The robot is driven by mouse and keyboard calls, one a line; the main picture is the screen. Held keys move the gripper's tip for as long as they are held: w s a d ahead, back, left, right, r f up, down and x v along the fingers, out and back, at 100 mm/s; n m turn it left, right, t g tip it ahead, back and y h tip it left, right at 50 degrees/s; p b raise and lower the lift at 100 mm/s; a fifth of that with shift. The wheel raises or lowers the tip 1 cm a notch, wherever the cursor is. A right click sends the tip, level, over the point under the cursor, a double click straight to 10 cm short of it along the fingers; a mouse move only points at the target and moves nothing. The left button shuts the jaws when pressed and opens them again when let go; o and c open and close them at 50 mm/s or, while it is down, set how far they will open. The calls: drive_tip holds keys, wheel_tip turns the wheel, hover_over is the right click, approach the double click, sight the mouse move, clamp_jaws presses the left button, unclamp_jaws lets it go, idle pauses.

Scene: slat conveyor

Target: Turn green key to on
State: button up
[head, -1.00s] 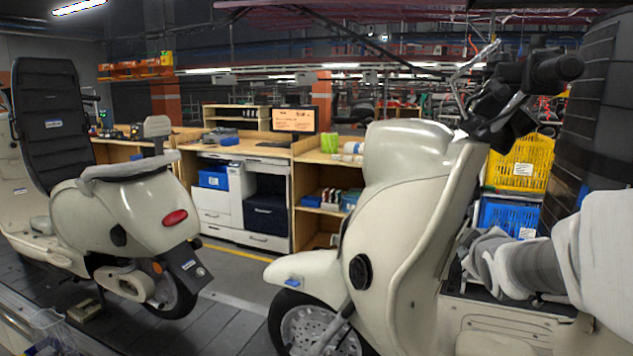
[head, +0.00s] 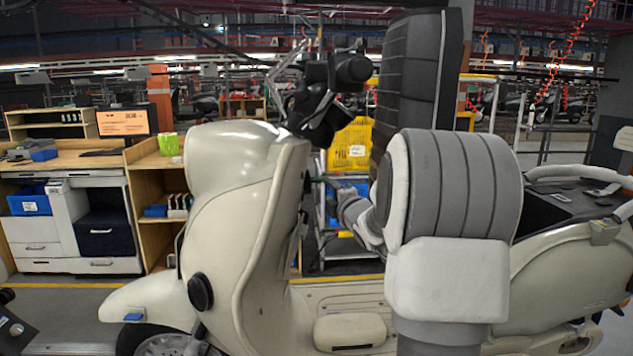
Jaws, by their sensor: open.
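The cream scooter (head: 255,210) stands in the middle of the head view, its front to the left. A small dark fitting (head: 306,184) is on the rear face of its front shield, below the handlebar. A thin green piece (head: 318,180), which looks like the green key, sticks out beside it to the right. My gripper (head: 335,188) is small in the picture, just right of the green piece, with its jaws open. I cannot tell whether it touches the key or which way the key is turned. My arm covers part of the scooter's middle.
A yellow crate (head: 349,148) is on a rack behind. A wooden workbench (head: 80,160) with a screen and drawers stands at the left. Another scooter part shows at the left edge.

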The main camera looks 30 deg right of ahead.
sight(317, 179)
drive_tip(key=p+x, duration=0.1)
drive_tip(key=x, duration=0.9)
clamp_jaws()
idle(0.4)
drive_tip(key=shift+r+p, duration=0.2)
drive_tip(key=shift+p, duration=0.55)
drive_tip(key=g+p, duration=0.2)
drive_tip(key=p, duration=0.4)
drive_tip(key=shift+m, duration=0.4)
drive_tip(key=shift+f+g+p, duration=0.2)
drive_tip(key=shift+g+p, duration=0.2)
drive_tip(key=shift+p, duration=0.2)
